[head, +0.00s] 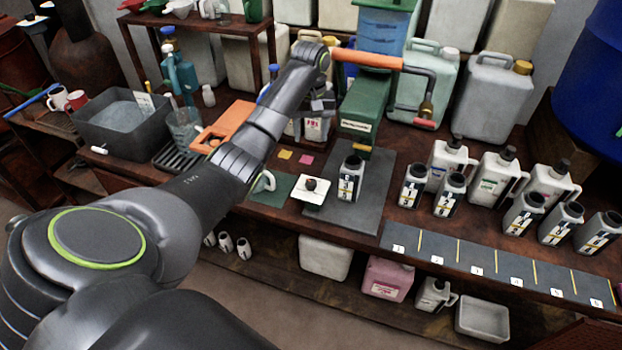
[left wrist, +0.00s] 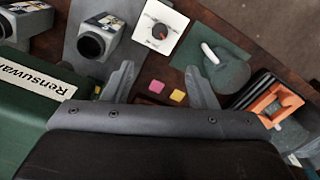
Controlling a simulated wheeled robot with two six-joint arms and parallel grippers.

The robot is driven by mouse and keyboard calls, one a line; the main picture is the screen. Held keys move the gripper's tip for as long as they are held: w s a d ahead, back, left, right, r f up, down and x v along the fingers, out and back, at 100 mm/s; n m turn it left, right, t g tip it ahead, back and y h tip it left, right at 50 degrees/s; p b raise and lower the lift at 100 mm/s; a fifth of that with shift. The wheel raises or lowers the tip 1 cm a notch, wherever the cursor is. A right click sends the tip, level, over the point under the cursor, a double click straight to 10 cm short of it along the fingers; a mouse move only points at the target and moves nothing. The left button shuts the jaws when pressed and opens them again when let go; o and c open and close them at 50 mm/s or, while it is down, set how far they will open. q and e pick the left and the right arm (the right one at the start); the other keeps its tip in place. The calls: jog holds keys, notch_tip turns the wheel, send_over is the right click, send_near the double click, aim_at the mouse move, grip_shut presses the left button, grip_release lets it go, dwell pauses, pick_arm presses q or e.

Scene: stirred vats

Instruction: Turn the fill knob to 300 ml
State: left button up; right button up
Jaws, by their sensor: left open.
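The fill knob (head: 311,184) is a small dark knob on a white square plate (head: 313,194) on the bench. In the left wrist view the knob (left wrist: 159,31) shows an orange mark on a white dial plate (left wrist: 168,20). The dial's figures are too small to read. My left gripper (head: 318,106) is beyond the knob in the head view, beside the green machine. In the left wrist view its two fingers (left wrist: 162,82) are spread and empty, with the knob ahead of them and apart. My right gripper is not in view.
A green box-shaped machine (head: 358,112) with an orange-handled crank stands close to my left gripper. A grey bottle (head: 350,178) stands on a dark mat beside the knob plate. A dark green pad (head: 271,192), with a pale handle on it, lies left of the plate.

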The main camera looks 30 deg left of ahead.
pick_arm(q)
jog(key=f, duration=0.1)
jog(key=b, duration=0.1)
send_near(311, 182)
notch_tip(311, 182, down, 9)
jog(key=shift+r, duration=0.15)
jog(key=c, duration=1)
jog(key=shift+o, duration=0.2)
